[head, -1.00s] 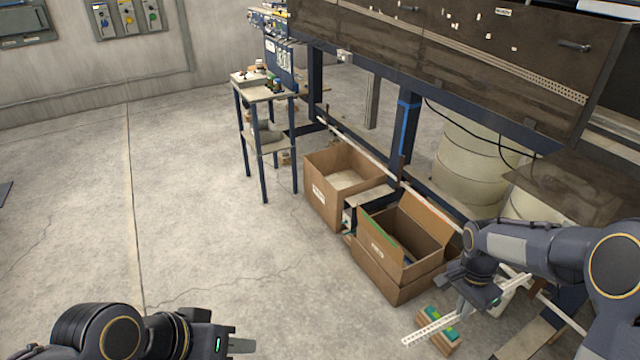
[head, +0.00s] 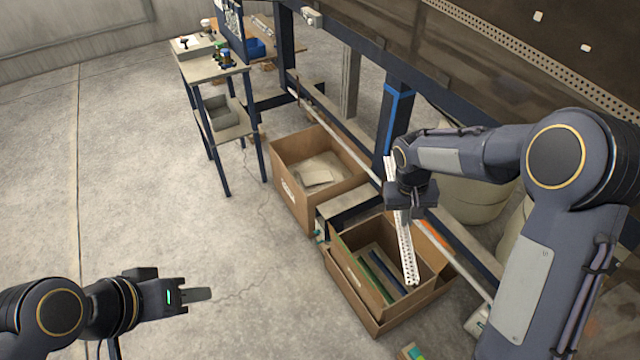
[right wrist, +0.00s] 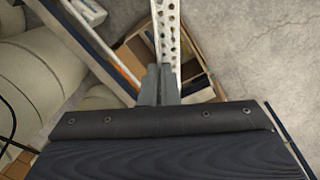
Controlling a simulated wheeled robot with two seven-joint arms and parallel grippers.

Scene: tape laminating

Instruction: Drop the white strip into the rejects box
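The white strip (head: 405,255), long and perforated, is in my right gripper (head: 407,207). It is tilted steeply, with its lower end over the open near cardboard box (head: 350,272). In the right wrist view the strip (right wrist: 167,35) runs up from between the closed fingers (right wrist: 160,82), with the box behind it. Another open cardboard box (head: 293,200) stands behind and to the left. I cannot read which box is for rejects. My left gripper (head: 200,295) is over bare floor, seen side-on, with no object visible in it.
The near box holds several dark, green and blue strips; the far box holds pale flat pieces. A small dark-legged table (head: 215,68) stands at the back left. A blue-taped bench post (head: 394,115) rises close behind the strip. The floor at left is clear.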

